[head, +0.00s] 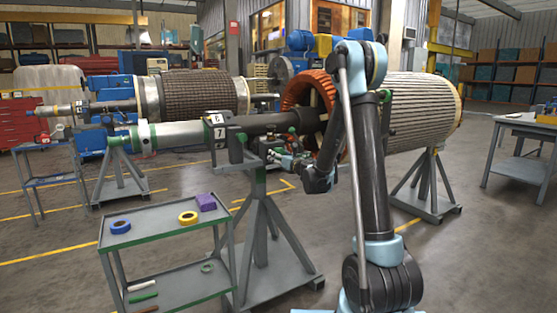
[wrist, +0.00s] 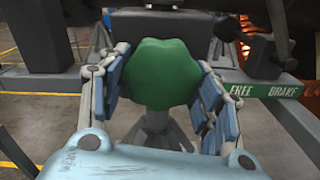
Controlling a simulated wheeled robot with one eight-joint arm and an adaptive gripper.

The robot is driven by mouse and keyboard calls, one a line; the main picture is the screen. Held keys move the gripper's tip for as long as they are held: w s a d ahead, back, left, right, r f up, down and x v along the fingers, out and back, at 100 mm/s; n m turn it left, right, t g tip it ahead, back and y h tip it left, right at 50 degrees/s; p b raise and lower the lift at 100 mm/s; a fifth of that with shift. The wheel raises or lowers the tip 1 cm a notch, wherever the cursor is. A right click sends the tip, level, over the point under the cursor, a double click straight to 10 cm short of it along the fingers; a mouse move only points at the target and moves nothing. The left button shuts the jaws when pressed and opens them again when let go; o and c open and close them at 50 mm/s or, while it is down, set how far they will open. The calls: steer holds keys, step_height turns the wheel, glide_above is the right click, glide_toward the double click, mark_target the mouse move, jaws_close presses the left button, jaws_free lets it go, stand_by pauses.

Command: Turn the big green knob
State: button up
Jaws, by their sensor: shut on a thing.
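The big green knob (wrist: 160,75) fills the middle of the wrist view, below a dark block of the stand. My gripper (wrist: 160,95) has its blue-padded fingers on both sides of the knob, shut on it. In the head view my gripper (head: 290,165) is at the rotor stand, left of my arm's lower link; the knob cannot be made out there. The green label with "FREE" and "BRAKE" (wrist: 265,91) is on the bar to the right of the knob in the wrist view.
A grey rotor stand (head: 262,215) carries the long shaft (head: 170,135). An orange winding ring (head: 300,90) sits behind my arm. A two-shelf cart (head: 165,240) with tape rolls stands at front left. A table (head: 525,125) stands at right, with open floor before it.

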steer(key=shift+n, duration=0.3)
